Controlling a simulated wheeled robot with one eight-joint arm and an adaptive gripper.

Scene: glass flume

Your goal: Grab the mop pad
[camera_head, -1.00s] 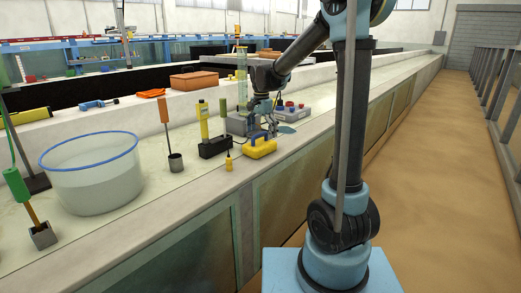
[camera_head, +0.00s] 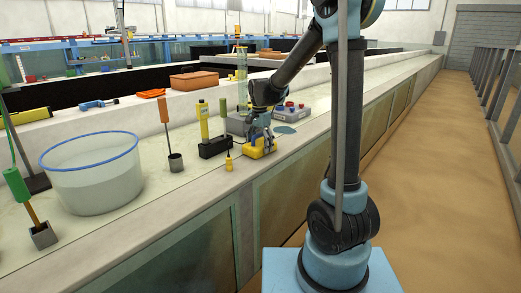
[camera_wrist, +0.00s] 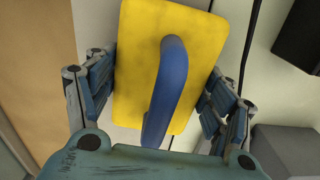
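The likely mop pad is a yellow block with a blue handle (camera_head: 262,151). It lies on the pale ledge near the front edge. In the wrist view the yellow pad (camera_wrist: 135,75) fills the middle, with its blue handle running lengthwise on top. My gripper (camera_head: 258,140) is down at the pad, hiding part of it in the head view. In the wrist view my gripper (camera_wrist: 158,78) is open, with one finger on each side of the pad. The fingers are close to its long edges; I cannot tell if they touch.
A black-based yellow tool (camera_head: 212,147) and a small yellow bottle (camera_head: 228,162) stand left of the pad. A grey control box (camera_head: 290,112) with red buttons and a flat blue-grey piece (camera_head: 285,129) lie to the right. A clear tub (camera_head: 92,175) stands farther left.

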